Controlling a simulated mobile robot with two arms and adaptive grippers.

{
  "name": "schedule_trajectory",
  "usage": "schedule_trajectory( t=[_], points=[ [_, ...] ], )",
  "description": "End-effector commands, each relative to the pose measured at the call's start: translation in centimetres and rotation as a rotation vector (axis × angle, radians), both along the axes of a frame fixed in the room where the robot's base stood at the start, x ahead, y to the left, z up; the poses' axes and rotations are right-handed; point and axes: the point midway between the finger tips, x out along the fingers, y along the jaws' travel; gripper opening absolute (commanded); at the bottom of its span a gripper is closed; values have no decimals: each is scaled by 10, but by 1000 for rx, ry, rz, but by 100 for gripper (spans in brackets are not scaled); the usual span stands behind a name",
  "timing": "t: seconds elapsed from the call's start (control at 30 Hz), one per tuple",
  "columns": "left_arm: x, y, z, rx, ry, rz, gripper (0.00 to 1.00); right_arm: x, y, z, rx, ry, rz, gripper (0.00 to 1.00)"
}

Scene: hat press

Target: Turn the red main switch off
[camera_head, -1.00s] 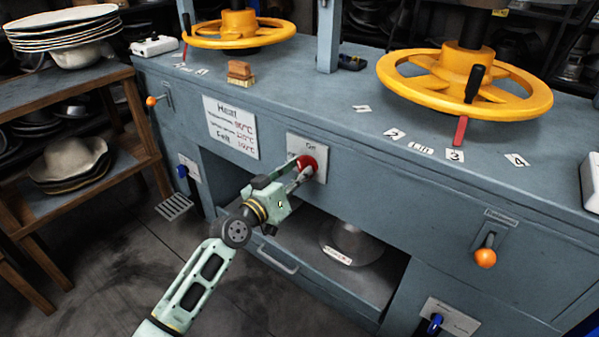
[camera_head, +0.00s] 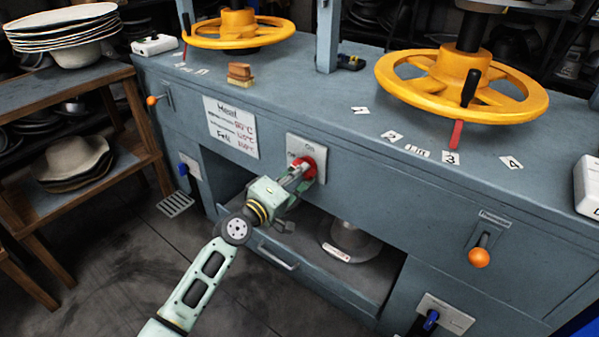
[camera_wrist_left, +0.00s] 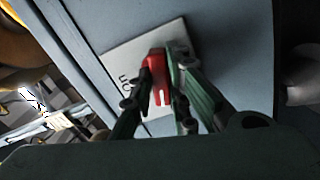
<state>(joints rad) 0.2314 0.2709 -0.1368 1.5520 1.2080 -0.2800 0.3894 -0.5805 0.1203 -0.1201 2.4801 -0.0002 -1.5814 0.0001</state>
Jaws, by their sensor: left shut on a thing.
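The red main switch (camera_head: 308,167) sits on a light grey plate (camera_head: 318,154) on the front of the blue-grey press cabinet. The plate bears the word "On" at its top in the head view. My left gripper (camera_head: 299,174) reaches in from the lower left and is shut on the switch knob. In the left wrist view the red knob (camera_wrist_left: 157,75) stands between the two fingers (camera_wrist_left: 160,88), with the plate (camera_wrist_left: 120,60) behind it. The knob's far side is hidden by the fingers. My right gripper is not in view.
A drawer handle (camera_head: 278,257) and an open bay with a metal dome (camera_head: 350,240) lie below the switch. A lever with an orange knob (camera_head: 478,258) is at right. Yellow handwheels (camera_head: 462,85) stand on top. A wooden rack with hats (camera_head: 72,165) stands at left.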

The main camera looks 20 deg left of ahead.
Motion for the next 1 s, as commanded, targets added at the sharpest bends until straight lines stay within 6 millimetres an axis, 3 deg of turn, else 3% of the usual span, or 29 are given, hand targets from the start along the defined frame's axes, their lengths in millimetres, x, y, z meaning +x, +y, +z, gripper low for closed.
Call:
schedule_trajectory(
  t=[0.43,1.0],
  points=[
    [0,0,1,-243,89,1,0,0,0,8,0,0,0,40],
    [0,1,0,-291,106,1,0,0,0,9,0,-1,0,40]
  ],
)
